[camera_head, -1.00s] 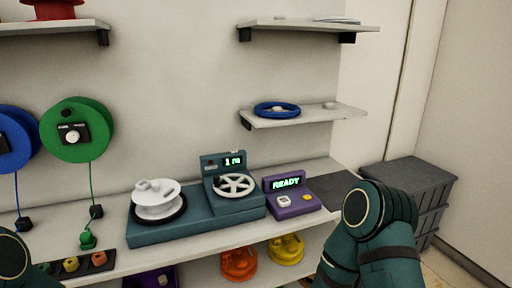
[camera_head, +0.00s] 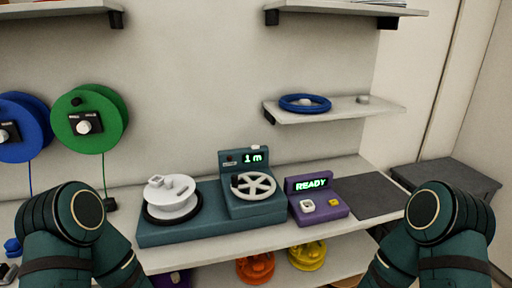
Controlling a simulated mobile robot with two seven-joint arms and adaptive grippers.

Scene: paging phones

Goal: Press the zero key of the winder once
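The winder is a teal machine (camera_head: 190,234) on the bench, with a white spool (camera_head: 172,194) on its left and a white spoked handwheel (camera_head: 254,185) on its right block. Its upright display (camera_head: 253,158) reads "1 m". Small key-like parts (camera_head: 230,160) sit left of the digits, too small to read, so I cannot tell which is the zero key. Both my arms show at the bottom left and bottom right, in front of the bench. Neither of my grippers is in view.
Green (camera_head: 90,118) and blue (camera_head: 22,133) reels hang at left. A shelf (camera_head: 340,112) holds a blue ring.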

